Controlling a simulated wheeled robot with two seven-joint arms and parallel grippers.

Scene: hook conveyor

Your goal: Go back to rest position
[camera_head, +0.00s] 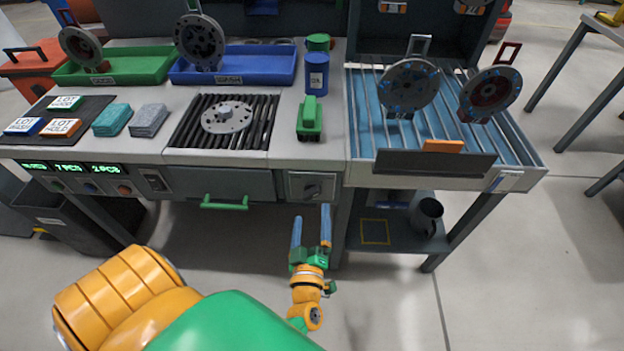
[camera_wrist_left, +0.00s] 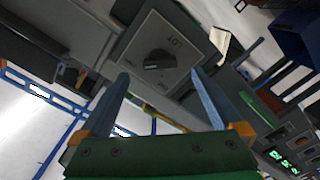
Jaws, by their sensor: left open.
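My left gripper (camera_head: 311,232) is open and empty in the head view, in front of the workbench and below its top edge. Its two blue fingers point toward the bench front, apart from each other. In the left wrist view the fingers (camera_wrist_left: 160,100) are spread with nothing between them. Beyond them is a grey panel with a dark knob (camera_wrist_left: 158,60), which also shows on the bench front in the head view (camera_head: 312,188). My right gripper does not show in either view.
The bench holds a green tray (camera_head: 118,78), a blue tray (camera_head: 284,78), a black grate (camera_head: 180,140) with a grey disc (camera_head: 227,117), and a green brush (camera_head: 309,120). Discs stand on the blue rack (camera_head: 362,110) at right. A green handle (camera_head: 225,203) projects from the bench front. Floor is clear at lower right.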

